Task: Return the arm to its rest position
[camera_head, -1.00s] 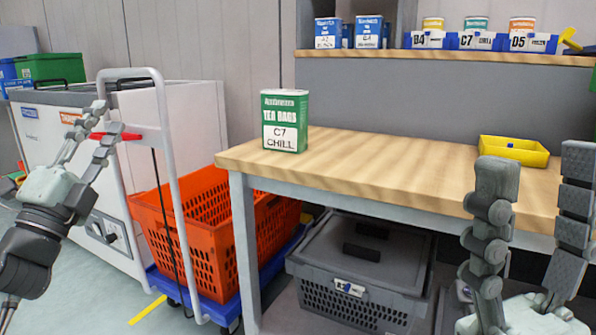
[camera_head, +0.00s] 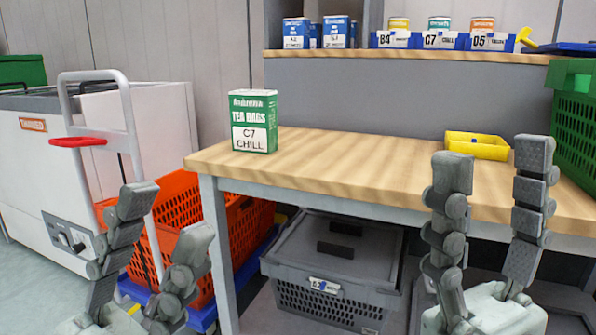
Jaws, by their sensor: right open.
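My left gripper (camera_head: 165,218) is at the lower left, in front of the orange tote. Its two grey fingers point up and stand apart with nothing between them. My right gripper (camera_head: 493,165) is at the lower right, in front of the bench's front edge. Its fingers are spread wide and hold nothing. A green and white tea bags tin (camera_head: 254,121), marked C7 CHILL, stands upright on the left end of the wooden bench (camera_head: 350,162), apart from both grippers.
An orange tote (camera_head: 180,204) sits on a blue cart behind my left gripper. A white chest (camera_head: 35,165) and a cart handle stand at left. A grey lidded crate (camera_head: 333,262) is under the bench. A yellow tray (camera_head: 477,146) and a green crate (camera_head: 575,125) are at right.

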